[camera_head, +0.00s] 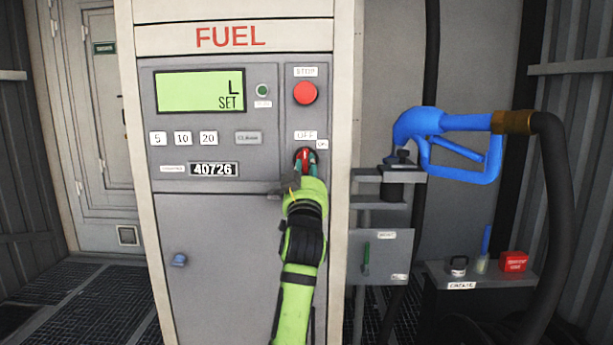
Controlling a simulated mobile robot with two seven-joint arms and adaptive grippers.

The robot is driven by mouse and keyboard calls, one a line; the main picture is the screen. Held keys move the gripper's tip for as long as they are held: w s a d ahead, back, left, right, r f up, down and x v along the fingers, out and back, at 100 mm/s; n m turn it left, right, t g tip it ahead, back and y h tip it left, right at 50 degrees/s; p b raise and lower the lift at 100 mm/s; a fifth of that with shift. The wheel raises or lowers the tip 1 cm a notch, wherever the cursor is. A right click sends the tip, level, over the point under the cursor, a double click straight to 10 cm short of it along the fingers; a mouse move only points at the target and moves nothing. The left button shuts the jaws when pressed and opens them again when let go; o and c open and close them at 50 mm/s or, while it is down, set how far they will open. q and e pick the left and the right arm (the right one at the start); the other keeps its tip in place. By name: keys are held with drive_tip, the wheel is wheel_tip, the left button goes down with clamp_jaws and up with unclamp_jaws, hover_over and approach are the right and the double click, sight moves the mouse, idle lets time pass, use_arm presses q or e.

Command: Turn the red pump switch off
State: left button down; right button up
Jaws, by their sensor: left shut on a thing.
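The red pump switch (304,156) is on the right panel of the fuel pump (230,235), below the round red stop button (306,93). An OFF label (305,135) is above the switch and an ON label (322,144) is at its upper right. My left gripper (305,162), on a green arm, is at the switch and shut on it. The fingers cover part of the switch, so its exact angle is hard to tell. My right gripper is not in view.
A blue fuel nozzle (440,124) with a black hose (553,190) rests in a holder (400,172) right of the pump. A low grey box (380,256) is below it. A shelf (440,275) at lower right holds a red box (513,262) and small items.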

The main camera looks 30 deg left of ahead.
use_arm(q)
drive_tip(key=shift+r, duration=0.2)
idle(0.3)
drive_tip(key=c, duration=1.1)
unclamp_jaws()
drive_tip(key=shift+f, duration=0.15)
drive_tip(key=shift+s+d+f, duration=0.25)
drive_tip(key=shift+s, duration=0.1)
drive_tip(key=v, duration=1.1)
